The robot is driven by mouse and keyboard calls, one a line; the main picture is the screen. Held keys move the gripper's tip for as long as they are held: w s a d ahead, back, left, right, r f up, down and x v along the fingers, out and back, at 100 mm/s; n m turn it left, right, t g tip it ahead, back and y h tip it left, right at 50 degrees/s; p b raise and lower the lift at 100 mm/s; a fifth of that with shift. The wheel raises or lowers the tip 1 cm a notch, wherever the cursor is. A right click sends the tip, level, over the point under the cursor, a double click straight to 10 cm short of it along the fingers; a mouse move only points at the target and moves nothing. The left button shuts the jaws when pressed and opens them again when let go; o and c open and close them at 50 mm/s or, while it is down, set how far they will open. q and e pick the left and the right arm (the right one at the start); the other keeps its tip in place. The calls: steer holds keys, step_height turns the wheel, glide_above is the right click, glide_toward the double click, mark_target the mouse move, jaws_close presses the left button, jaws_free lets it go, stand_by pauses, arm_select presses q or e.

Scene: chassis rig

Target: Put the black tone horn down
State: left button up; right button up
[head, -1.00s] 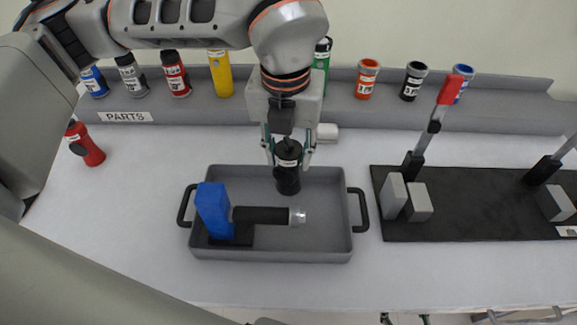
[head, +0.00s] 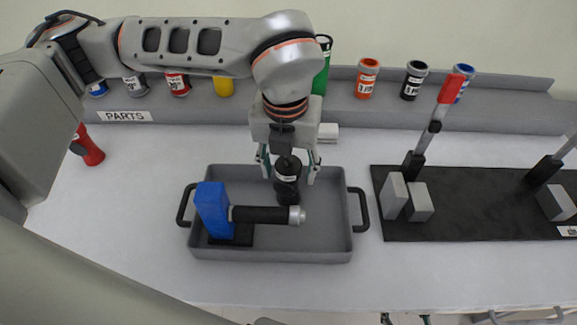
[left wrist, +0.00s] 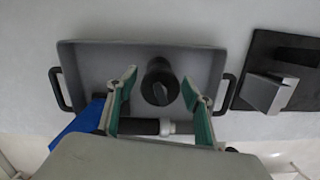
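The black tone horn (head: 287,186) stands upright in the grey tray (head: 341,218), near the tray's back wall. My left gripper (head: 288,178) is above the tray with its fingers spread open on either side of the horn. In the left wrist view the horn (left wrist: 160,84) sits between the two green-padded fingers (left wrist: 158,100), with a visible gap on both sides.
A blue block (head: 212,209) with a black, silver-tipped cylinder (head: 262,215) occupies the tray's front left. A black fixture board (head: 440,222) with clamps lies to the right. A red bottle (head: 88,148) stands left, and a grey parts rack (head: 230,110) runs behind.

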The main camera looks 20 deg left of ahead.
arm_select(q)
steer(key=shift+r, duration=0.1)
step_height(320, 180, up, 12)
steer(key=s, duration=0.1)
steer(key=shift+s, duration=0.2)
steer(key=shift+d, duration=0.1)
stand_by(0.6)
